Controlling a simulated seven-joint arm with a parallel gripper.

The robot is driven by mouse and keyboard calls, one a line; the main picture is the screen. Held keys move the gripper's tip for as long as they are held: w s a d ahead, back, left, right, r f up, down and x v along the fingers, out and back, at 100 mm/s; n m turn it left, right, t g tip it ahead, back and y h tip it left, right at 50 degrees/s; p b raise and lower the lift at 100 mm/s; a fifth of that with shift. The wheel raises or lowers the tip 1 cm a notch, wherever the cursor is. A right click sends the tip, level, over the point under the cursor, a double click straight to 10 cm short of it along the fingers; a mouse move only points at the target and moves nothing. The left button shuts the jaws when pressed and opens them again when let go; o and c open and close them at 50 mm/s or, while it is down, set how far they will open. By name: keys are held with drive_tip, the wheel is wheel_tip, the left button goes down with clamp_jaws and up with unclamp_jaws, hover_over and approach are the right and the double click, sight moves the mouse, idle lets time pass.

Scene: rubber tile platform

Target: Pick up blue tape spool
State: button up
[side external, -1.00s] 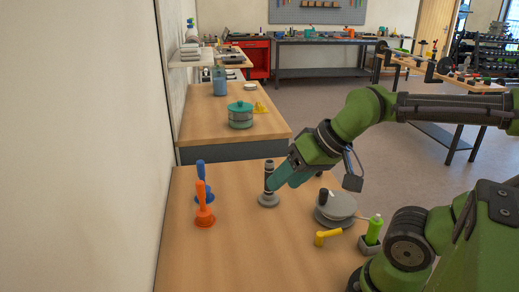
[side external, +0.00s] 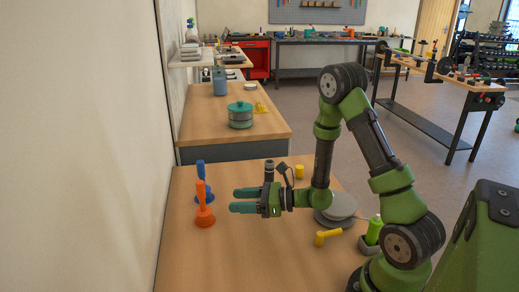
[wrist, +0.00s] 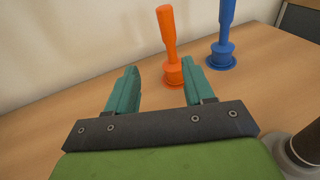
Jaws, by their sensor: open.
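I cannot make out a ring-shaped blue tape spool. The blue thing on the table is an upright handle on a round base (side external: 201,168), partly hidden behind an orange one of like shape (side external: 204,213). In the wrist view the blue handle (wrist: 224,38) stands at the upper right, outside my fingers. The orange handle (wrist: 169,40) is left of it, beyond the gap between my fingertips. My gripper (side external: 232,200) is open and empty, level above the table and pointing left toward the orange handle. Its two teal fingers (wrist: 160,72) show apart in the wrist view.
A dark-topped post (side external: 269,168) is partly hidden behind my gripper; its grey base shows in the wrist view (wrist: 297,155). A grey disc (side external: 340,207), a yellow cylinder (side external: 300,171), a yellow angled piece (side external: 326,237) and a green bottle (side external: 374,230) stand to the right. The front-left table is clear.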

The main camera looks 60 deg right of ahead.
drive_tip(key=w+d+r+m+t+h, duration=0.1)
drive_tip(key=w+d+m+t+h, duration=0.15)
drive_tip(key=d+m+h, duration=0.35)
drive_tip(key=n, duration=0.2)
approach(204, 170)
drive_tip(key=w, duration=0.5)
drive_tip(key=shift+t+y, duration=0.35)
drive_tip(key=shift+y, duration=0.05)
drive_tip(key=shift+w+a+f, duration=0.15)
drive_tip(key=shift+w+a, duration=0.05)
drive_tip(key=shift+w, duration=0.8)
drive_tip(key=shift+w+a+f, duration=0.1)
drive_tip(key=shift+w+a, duration=0.1)
drive_tip(key=shift+w, duration=0.85)
drive_tip(key=shift+w+a+f, duration=0.15)
drive_tip(key=shift+w+a, duration=0.1)
drive_tip(key=shift+w, duration=0.75)
clamp_jaws()
